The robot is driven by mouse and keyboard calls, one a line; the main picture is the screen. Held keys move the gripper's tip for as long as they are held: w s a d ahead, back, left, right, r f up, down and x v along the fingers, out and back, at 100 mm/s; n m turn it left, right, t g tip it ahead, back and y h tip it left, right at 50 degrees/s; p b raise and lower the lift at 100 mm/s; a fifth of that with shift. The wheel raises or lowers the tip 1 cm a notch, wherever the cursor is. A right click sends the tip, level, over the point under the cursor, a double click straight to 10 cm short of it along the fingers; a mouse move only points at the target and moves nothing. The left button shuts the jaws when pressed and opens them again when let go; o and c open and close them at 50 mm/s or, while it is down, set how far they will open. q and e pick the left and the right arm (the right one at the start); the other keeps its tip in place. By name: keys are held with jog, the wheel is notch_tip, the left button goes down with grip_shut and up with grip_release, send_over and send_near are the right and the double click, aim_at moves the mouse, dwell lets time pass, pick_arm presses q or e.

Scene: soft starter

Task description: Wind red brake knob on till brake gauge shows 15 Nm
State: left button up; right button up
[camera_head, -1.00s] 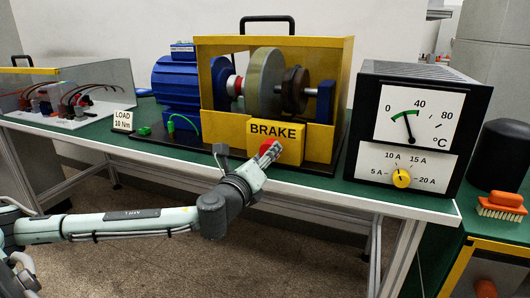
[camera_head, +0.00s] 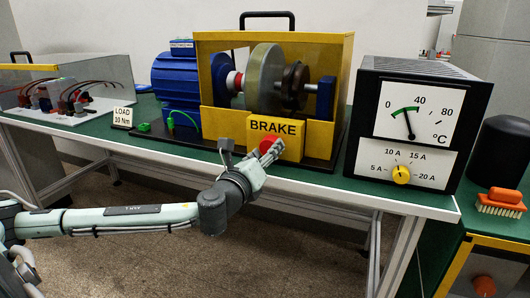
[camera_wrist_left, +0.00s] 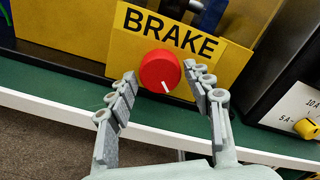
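The red brake knob (camera_head: 268,146) sits on the front of the yellow BRAKE box (camera_head: 290,148). In the left wrist view the knob (camera_wrist_left: 160,71) is fully visible, and its white mark points down and slightly right. My left gripper (camera_head: 262,163) is just in front of and below the knob. In the left wrist view its open fingers (camera_wrist_left: 160,84) stand to either side of the knob's lower part, with gaps and nothing between them. I can make out no gauge in Nm. My right gripper is not in view.
A card (camera_head: 122,117) reads LOAD 10 Nm. The blue motor (camera_head: 176,82) drives a disc (camera_head: 263,78) inside the yellow frame. A meter box (camera_head: 418,120) with a °C dial and yellow selector (camera_head: 401,174) stands right. The table's front edge (camera_head: 330,190) runs below the knob.

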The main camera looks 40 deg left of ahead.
pick_arm(q)
jog(key=shift+o, duration=0.8)
jog(key=v, duration=0.7)
jog(key=shift+s, duration=0.3)
jog(key=shift+w, duration=0.1)
jog(key=x, duration=0.7)
jog(key=shift+w, duration=0.3)
jog(key=shift+s+n, duration=0.1)
jog(key=shift+n, duration=0.3)
jog(key=shift+s, duration=0.1)
